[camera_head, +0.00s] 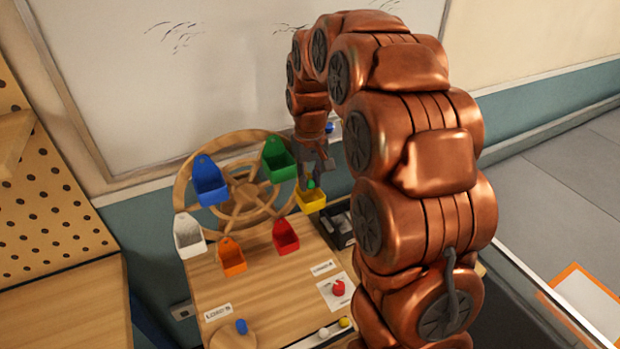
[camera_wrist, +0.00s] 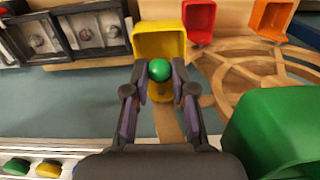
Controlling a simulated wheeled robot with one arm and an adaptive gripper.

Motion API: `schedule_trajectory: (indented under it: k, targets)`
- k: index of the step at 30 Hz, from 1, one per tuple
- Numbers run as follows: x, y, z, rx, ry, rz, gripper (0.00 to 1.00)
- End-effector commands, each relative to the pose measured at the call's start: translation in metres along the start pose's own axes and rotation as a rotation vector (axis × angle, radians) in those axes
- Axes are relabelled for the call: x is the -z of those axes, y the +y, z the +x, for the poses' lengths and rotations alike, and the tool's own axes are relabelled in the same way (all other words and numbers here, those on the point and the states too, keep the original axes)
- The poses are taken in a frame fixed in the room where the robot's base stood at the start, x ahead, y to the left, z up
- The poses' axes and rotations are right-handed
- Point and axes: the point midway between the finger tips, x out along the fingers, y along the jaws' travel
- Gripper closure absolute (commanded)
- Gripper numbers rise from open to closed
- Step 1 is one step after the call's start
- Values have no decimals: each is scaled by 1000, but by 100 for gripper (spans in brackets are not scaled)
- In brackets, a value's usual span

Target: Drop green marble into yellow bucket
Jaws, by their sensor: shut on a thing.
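The green marble (camera_wrist: 159,70) is between the fingertips of my gripper (camera_wrist: 158,82), which is shut on it. In the head view the marble (camera_head: 311,183) shows just above the yellow bucket (camera_head: 311,201). In the wrist view the yellow bucket (camera_wrist: 158,38) lies right behind the marble, with its open side facing the marble. My gripper (camera_head: 315,178) points downward in the head view. I cannot tell how far the marble is from the bucket's rim.
A wooden wheel (camera_head: 240,184) carries blue (camera_head: 209,186), green (camera_head: 279,164), white (camera_head: 189,238), orange (camera_head: 232,260) and red (camera_head: 286,237) buckets. The green bucket (camera_wrist: 275,130) is close on my gripper's right in the wrist view. A red button (camera_head: 338,288) sits on the table.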

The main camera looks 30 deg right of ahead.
Motion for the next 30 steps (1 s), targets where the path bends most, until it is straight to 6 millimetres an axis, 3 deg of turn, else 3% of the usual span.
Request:
schedule_trajectory:
  k: [30]
  targets:
    - [-1, 0, 6, 0, 0, 0, 96]
